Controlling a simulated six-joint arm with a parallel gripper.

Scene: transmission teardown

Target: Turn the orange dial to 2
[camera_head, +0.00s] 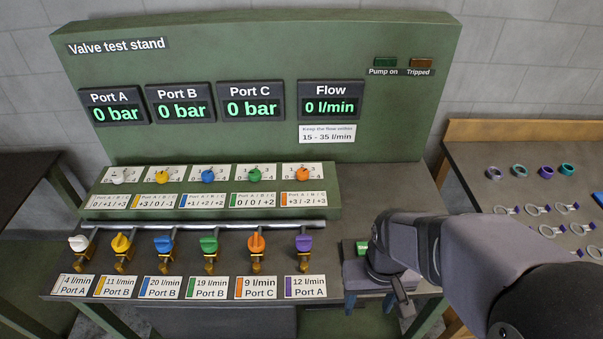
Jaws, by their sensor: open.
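My gripper (402,294) is at the right end of the stand, pointing down, to the right of and nearer than the dial. It is open and apart from the dial, partly hidden by my own wrist.
White, yellow, blue and green dials (254,175) stand left of the orange one. A pipe (200,225) and a row of coloured valve handles, including an orange one (256,243), lie in front. A dark box with a green button (362,247) stands beside my wrist. Displays read zero.

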